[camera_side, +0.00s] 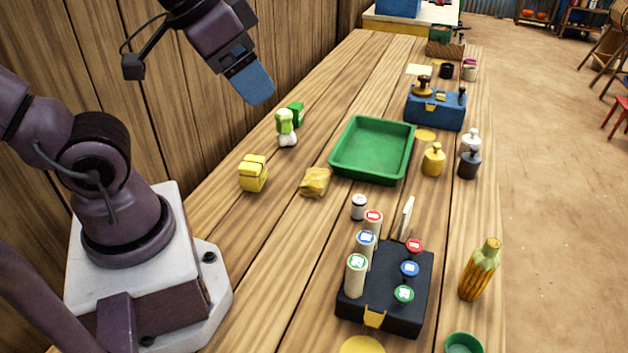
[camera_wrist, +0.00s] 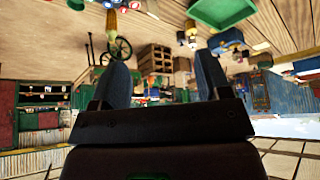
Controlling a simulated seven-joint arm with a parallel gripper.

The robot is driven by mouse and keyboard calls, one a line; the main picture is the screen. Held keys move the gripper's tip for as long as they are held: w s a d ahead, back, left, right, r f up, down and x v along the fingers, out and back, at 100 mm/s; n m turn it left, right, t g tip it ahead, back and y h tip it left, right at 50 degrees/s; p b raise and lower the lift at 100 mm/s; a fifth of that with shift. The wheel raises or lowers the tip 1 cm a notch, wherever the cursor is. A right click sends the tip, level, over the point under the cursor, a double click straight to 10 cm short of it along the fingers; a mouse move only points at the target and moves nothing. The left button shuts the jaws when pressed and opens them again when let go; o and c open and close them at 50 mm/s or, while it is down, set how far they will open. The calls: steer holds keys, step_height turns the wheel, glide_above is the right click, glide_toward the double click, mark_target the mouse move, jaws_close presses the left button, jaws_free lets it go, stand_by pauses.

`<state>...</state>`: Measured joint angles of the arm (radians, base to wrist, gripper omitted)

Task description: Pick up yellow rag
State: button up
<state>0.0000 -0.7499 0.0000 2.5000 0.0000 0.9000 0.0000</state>
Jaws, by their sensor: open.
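The yellow rag (camera_side: 314,182) lies crumpled on the wooden table, just left of the green tray's near corner in the side view. My gripper (camera_side: 256,86) is up in the air above the left side of the table, well above the rag and apart from it. In the wrist view my gripper (camera_wrist: 164,88) shows two blue fingers spread apart with nothing between them. I cannot make out the rag in the wrist view.
A yellow block-like object (camera_side: 253,173) sits left of the rag. A green tray (camera_side: 372,150) lies to its right. A white-and-green figure (camera_side: 286,127) stands behind it. A dark box with capped cylinders (camera_side: 384,290) is in front. A wooden wall borders the left side.

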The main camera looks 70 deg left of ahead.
steer(key=shift+o, duration=1.2)
